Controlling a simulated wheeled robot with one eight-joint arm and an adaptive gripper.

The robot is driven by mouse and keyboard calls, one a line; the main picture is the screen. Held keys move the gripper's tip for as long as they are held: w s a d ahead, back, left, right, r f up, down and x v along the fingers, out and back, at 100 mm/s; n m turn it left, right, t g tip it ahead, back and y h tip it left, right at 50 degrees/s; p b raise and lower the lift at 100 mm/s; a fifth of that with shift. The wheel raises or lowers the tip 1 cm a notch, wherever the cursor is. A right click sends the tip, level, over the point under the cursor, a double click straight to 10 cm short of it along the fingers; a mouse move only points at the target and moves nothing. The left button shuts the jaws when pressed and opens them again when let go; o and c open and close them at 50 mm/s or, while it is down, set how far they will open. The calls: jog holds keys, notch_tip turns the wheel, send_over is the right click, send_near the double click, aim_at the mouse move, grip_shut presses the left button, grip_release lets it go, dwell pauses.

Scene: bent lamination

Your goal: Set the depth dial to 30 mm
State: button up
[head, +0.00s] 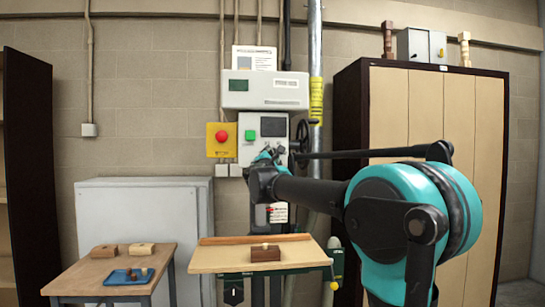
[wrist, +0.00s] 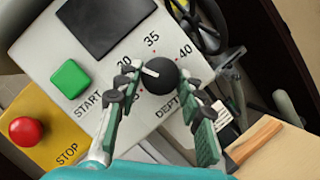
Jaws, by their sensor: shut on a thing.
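The depth dial (wrist: 161,78) is a round black knob with a white pointer line on the pale machine panel. In the wrist view the pointer slants up and left toward a label partly covered by a finger, seemingly 30. The 35 and 40 marks show above and to the right of the knob. My gripper (wrist: 160,82) has a finger on each side of the knob and is shut on it. In the head view my gripper (head: 268,168) is at the panel's lower part and hides the dial.
The green START button (wrist: 70,79) and red STOP button (wrist: 26,131) lie left of the dial. A black handwheel (head: 304,135) is at the panel's right. Below are a machine table (head: 215,262) with a dark wooden block (head: 265,254) and a side table (head: 70,282).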

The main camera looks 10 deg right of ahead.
jog(key=shift+n, duration=0.5)
jog(key=o, duration=1.1)
jog(key=shift+o, duration=0.2)
jog(key=v, duration=1.2)
jog(key=shift+d+f, duration=0.1)
jog(key=shift+f, duration=0.05)
